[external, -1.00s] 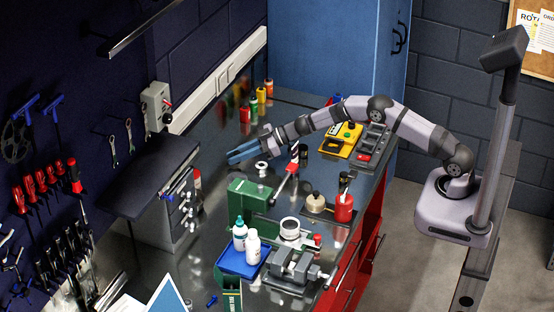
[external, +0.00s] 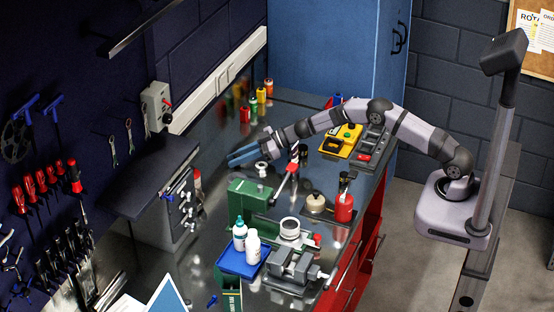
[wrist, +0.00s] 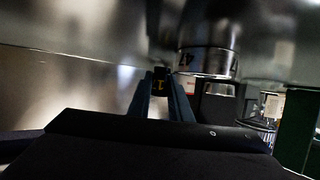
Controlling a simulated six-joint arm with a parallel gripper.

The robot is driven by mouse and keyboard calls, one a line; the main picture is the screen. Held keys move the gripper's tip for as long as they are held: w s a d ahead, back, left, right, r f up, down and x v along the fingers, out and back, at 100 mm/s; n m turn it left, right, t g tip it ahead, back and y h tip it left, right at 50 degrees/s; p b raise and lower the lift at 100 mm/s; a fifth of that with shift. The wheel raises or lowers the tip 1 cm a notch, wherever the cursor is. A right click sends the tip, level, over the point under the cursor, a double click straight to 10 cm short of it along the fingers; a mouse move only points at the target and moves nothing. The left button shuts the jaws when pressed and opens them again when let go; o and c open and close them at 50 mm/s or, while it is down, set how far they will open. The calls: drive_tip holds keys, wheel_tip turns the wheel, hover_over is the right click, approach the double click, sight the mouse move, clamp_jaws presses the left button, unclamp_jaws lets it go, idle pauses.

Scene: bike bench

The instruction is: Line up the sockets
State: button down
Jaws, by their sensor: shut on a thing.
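My gripper (external: 243,156) is low over the metal bench, left of the small silver round piece (external: 262,168). In the wrist view its two blue fingers (wrist: 160,98) are shut on a small dark socket (wrist: 159,79) with yellow marks. The held socket is too small to make out in the external view. Beyond it to the right in the wrist view stands a shiny metal cylinder (wrist: 207,62) with dark marks and a pale label; I cannot tell whether it is a socket. Other sockets are not clear.
Coloured bottles (external: 261,96) stand behind. A blue tray (external: 232,263) with white bottles and a grey vise (external: 297,267) are nearer. Bare bench lies left of the gripper.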

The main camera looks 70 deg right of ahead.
sight(237, 155)
drive_tip(key=shift+f, duration=0.3)
drive_tip(key=c, duration=1.5)
unclamp_jaws()
drive_tip(key=shift+c, duration=0.2)
wheel_tip(237, 155, up, 10)
drive_tip(key=shift+b, duration=0.35)
